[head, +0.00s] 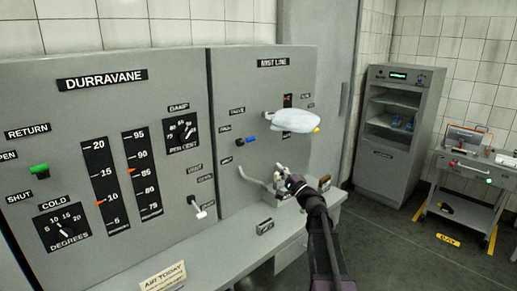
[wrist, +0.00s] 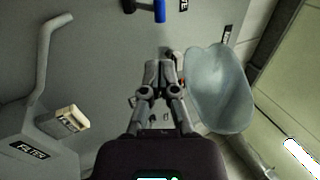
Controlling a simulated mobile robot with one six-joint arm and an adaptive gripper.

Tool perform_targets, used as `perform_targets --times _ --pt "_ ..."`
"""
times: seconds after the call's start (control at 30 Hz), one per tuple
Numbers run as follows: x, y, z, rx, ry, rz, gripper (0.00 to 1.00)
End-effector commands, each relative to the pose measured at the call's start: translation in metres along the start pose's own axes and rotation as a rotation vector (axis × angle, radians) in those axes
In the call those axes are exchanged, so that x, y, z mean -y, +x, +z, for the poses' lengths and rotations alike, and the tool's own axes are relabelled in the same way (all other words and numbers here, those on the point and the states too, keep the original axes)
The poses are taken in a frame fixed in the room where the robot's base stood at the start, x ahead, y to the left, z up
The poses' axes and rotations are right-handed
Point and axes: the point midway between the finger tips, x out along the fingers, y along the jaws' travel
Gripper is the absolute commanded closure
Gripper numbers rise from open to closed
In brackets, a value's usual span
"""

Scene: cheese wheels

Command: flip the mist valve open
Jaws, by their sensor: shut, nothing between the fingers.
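The panel marked MIST LINE (head: 272,62) stands in the middle of the head view. A short blue lever (head: 250,140) with a dark end sits level on it; I take this for the mist valve handle. Its blue part also shows at the top edge of the wrist view (wrist: 159,11), partly cut off. My gripper (head: 284,180) is shut and empty, below and to the right of the lever and apart from it. In the wrist view the closed fingertips (wrist: 158,68) are below the blue part. The small labels beside the lever are too blurred to read.
A pale bluish rounded thing (head: 294,121) juts out right of the lever, close beside my fingers in the wrist view (wrist: 218,90). A bent grey pipe (wrist: 43,60) is at left. A shelf cabinet (head: 396,150) and a cart (head: 470,175) stand right, with open floor before them.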

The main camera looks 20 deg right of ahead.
Motion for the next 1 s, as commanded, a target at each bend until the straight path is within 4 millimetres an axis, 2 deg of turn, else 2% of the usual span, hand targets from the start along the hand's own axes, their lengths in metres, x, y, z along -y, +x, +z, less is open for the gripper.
perform_targets --times 0.17,0.37,1.0 --pt "0.001 0.005 0.0 0.001 0.0 0.001 1.0" --pt "0.001 0.023 0.0 0.002 0.001 0.001 1.0" --pt "0.002 0.117 -0.001 0.002 0.0 0.001 1.0"
